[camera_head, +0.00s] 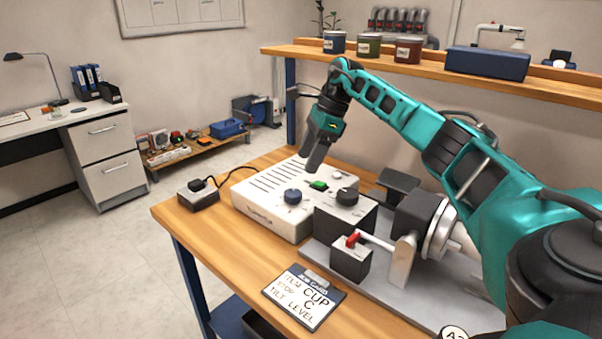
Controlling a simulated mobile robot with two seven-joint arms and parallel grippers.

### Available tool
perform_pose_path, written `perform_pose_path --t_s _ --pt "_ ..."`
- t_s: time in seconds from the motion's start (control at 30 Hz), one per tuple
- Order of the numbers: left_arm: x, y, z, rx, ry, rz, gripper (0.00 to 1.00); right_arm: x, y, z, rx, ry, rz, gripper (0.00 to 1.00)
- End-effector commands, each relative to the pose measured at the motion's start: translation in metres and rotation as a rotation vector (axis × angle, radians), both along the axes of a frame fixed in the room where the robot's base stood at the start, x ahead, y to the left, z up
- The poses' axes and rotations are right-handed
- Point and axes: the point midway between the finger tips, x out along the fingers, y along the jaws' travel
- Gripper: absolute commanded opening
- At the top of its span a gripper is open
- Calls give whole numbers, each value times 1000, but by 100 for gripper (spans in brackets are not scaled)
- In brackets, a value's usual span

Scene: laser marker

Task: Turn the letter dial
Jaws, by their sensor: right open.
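A white control box (262,213) with slots in its top stands on the wooden workbench. It carries a blue knob (293,196) and a small green part (318,185). A black knob (347,196) shows to the right, by a dark-fronted block. No letters are readable around either knob, so I cannot tell which is the letter dial. My right gripper (313,162) is open and empty, pointing down above the back of the white box. It is apart from both knobs. My left gripper is not in view.
A small box with a red-handled lever (352,240) and a grey rotary fixture (418,225) stand at the right. A small black-topped box (198,196) sits left. A shelf (420,70) runs behind.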

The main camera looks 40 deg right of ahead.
Motion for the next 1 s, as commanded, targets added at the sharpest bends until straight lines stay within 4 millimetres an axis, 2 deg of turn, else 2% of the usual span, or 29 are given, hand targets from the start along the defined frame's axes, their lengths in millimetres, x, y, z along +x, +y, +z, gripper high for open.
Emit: perform_pose_path --t_s 0.03,0.2,0.63,0.77,1.0 --pt "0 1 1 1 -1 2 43 -2 -4 10 0 -3 -2 70" --pt "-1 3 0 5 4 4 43 -6 -10 28 0 -1 0 70" --pt "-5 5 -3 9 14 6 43 -7 -11 33 -1 1 0 70" --pt "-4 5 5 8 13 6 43 -7 -11 40 -1 1 0 70" --pt "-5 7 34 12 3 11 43 -7 -11 65 0 1 0 70"
